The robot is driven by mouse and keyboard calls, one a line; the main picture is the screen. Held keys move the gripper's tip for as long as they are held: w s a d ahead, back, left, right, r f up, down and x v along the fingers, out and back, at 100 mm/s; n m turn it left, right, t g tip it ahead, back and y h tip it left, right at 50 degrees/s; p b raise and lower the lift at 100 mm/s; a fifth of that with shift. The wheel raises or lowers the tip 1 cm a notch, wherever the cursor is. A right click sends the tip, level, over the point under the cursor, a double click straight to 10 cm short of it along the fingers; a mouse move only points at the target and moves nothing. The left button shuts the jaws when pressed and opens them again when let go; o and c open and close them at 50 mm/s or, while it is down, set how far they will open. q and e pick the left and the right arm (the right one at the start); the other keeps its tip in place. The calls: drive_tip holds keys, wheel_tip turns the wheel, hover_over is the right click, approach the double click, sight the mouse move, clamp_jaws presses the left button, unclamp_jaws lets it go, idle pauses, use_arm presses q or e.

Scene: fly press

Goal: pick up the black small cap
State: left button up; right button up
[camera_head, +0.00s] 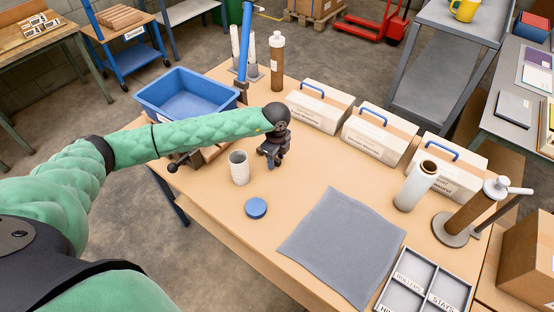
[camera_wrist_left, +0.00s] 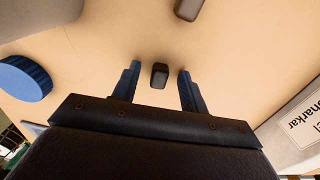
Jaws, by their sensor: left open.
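A small black block-like piece, which looks like the black small cap (camera_wrist_left: 159,76), lies on the tan table top in the left wrist view. It sits between the two blue fingers of my left gripper (camera_wrist_left: 159,70), which are apart and do not visibly touch it. In the head view my left gripper (camera_head: 272,157) points down at the table, and the cap is hidden beneath or behind it. My right gripper is not in view.
A second dark piece (camera_wrist_left: 188,9) lies farther off. A blue round lid (camera_head: 256,208) and a pale cup (camera_head: 239,168) stand near my gripper. White boxes (camera_head: 320,106) with blue handles line the back. A grey mat (camera_head: 345,245) lies at right front; a blue bin (camera_head: 185,94) is behind my arm.

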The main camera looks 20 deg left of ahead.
use_arm(q)
drive_tip(key=shift+f, duration=0.1)
clamp_jaws()
